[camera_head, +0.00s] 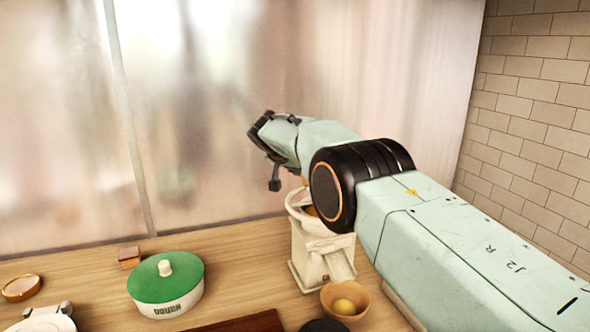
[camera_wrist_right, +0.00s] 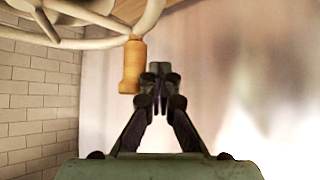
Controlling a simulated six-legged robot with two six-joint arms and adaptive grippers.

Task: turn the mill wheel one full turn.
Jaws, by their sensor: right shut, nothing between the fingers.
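The white mill (camera_head: 308,262) stands on the counter, with its upper part mostly hidden behind my right arm. In the right wrist view a cream wheel (camera_wrist_right: 100,18) with curved spokes crosses the top left, and a wooden handle (camera_wrist_right: 131,66) hangs from its rim. My right gripper (camera_wrist_right: 160,72) is shut and empty, its fingertips just to the right of the handle; I cannot tell whether they touch it. In the head view the right gripper (camera_head: 274,184) is above and left of the mill. My left gripper is not in view.
A green-lidded white pot (camera_head: 172,308) and a small wooden block (camera_head: 129,257) are to the left, near a round brass-rimmed item (camera_head: 21,287). A frosted panel stands behind; a brick wall (camera_head: 545,110) is right.

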